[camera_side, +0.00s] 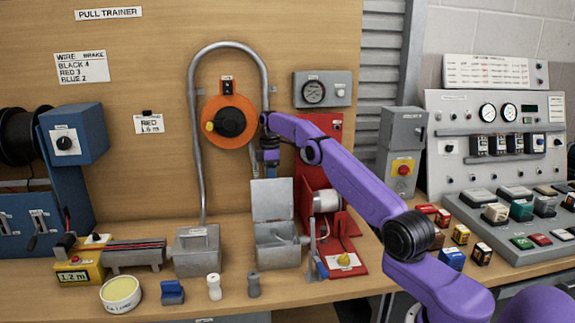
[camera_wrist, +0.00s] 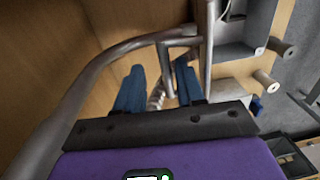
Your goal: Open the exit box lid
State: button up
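Two grey metal boxes stand on the bench below the bent conduit (camera_side: 194,120); their labels are too small to read, so I cannot tell by name which is the exit box. The right box (camera_side: 278,257) has its lid (camera_side: 272,199) raised upright at the back, with its inside showing. The left box (camera_side: 197,262) looks closed. My gripper (camera_side: 270,172) points down just above the raised lid, near the conduit's right leg. In the wrist view my gripper (camera_wrist: 160,85) has its two blue fingers apart, with nothing clearly held between them.
The conduit (camera_wrist: 100,65) passes close by my fingers in the wrist view. An orange reel (camera_side: 230,120) hangs on the backboard. A red stand with a white spool (camera_side: 327,201) is right of the open box.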

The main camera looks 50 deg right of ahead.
jog(key=shift+s+r, duration=0.15)
jog(key=shift+r, duration=0.6)
jog(key=shift+s+r, duration=0.15)
jog(key=shift+r, duration=0.6)
jog(key=s+a+r, duration=0.5)
jog(key=s+r, duration=0.4)
jog(key=s, duration=0.3)
jog(key=shift+s+a, duration=0.15)
jog(key=shift+s, duration=0.05)
